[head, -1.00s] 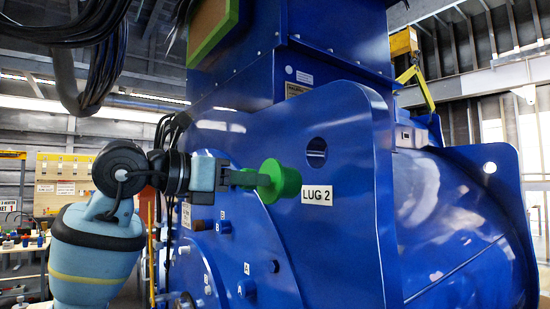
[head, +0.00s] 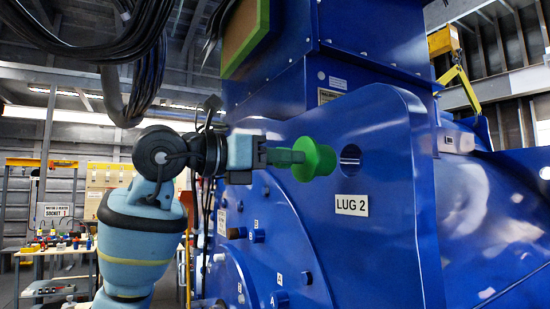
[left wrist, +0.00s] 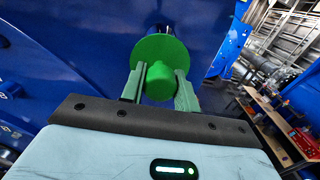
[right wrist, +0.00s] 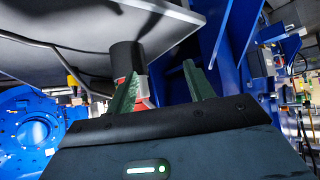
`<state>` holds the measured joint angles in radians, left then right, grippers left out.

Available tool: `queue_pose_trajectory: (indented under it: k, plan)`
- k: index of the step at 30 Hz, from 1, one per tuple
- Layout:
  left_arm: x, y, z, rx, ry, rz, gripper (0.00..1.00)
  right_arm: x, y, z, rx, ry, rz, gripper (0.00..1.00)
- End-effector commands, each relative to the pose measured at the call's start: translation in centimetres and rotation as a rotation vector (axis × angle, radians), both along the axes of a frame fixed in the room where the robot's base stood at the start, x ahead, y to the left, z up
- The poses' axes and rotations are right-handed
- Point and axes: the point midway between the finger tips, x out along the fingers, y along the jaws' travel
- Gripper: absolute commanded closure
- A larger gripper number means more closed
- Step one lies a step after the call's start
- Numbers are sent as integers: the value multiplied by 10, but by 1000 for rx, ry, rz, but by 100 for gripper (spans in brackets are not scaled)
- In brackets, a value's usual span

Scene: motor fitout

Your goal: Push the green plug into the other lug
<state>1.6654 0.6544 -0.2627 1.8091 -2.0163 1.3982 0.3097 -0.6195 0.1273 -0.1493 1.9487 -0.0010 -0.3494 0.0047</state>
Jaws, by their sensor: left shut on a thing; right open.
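The green plug (head: 318,160), a round flanged disc with a knob, is held by my left gripper (head: 297,157). Its fingers are shut on the knob, which shows between them in the left wrist view (left wrist: 162,82). In the head view the plug appears just left of the round hole (head: 350,158) in the blue lug plate (head: 385,150), at about its height. The plug's front looks clear of the hole; the exact gap is hard to tell. A white LUG 2 label (head: 351,205) is below the hole. My right gripper (right wrist: 160,78) is open and empty, seen only in the right wrist view.
The blue motor housing (head: 470,225) fills the right side. A workbench (head: 55,250) with small items stands at the left. In the right wrist view a black cylinder (right wrist: 127,58) is beneath a grey surface.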

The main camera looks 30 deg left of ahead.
Motion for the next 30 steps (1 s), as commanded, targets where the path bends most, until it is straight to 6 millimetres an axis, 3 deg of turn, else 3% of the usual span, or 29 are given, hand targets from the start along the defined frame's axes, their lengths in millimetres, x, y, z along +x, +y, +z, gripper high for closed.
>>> queue_pose_trajectory:
  k: [15,30]
  plan:
    - [33,-20,1,-1,-1,0,100,2,-1,2,-1,-5,-2,47]
    - [37,-22,1,0,-2,0,100,3,-1,2,-1,-7,-2,47]
